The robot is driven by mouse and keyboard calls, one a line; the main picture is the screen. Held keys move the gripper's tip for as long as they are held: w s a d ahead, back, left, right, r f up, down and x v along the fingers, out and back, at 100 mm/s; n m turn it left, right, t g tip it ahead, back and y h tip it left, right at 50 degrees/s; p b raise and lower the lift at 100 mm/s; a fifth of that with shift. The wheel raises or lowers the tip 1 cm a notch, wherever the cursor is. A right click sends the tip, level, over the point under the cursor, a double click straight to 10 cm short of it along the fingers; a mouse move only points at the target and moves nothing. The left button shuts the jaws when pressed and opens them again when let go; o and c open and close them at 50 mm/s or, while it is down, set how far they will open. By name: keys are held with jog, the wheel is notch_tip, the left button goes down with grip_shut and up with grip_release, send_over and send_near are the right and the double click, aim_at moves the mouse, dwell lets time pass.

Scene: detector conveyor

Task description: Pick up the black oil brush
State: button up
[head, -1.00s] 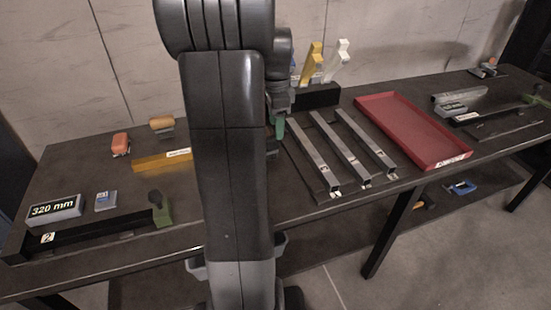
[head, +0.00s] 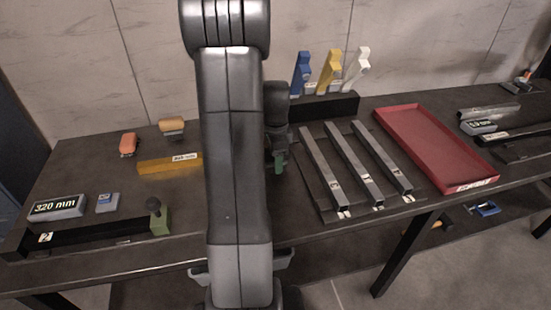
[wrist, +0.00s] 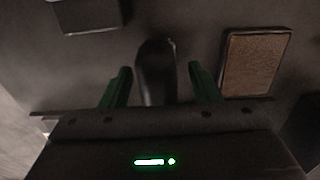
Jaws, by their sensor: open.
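My gripper (wrist: 160,88) is open in the wrist view, with its two green fingers apart. A dark, rounded, upright-looking thing (wrist: 157,68) shows between and just beyond the fingers; it may be the black oil brush, but the view is dim and blurred. It does not appear to be gripped. In the head view my gripper (head: 279,162) shows partly beside my arm, low over the table left of the grey bars. No black oil brush can be made out in the head view; my arm hides the table's middle.
In the wrist view a brown-topped block (wrist: 256,63) lies right of the fingers and a grey block (wrist: 88,14) at upper left. In the head view, blue (head: 301,72), yellow (head: 329,70) and white (head: 357,68) handles stand behind the grey bars (head: 352,165); a red tray (head: 437,148) lies right.

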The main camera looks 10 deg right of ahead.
jog(key=shift+f, duration=0.2)
jog(key=c, duration=1.1)
notch_tip(320, 180, up, 10)
jog(key=shift+r, duration=0.1)
jog(key=o, duration=0.3)
jog(key=shift+c, duration=0.9)
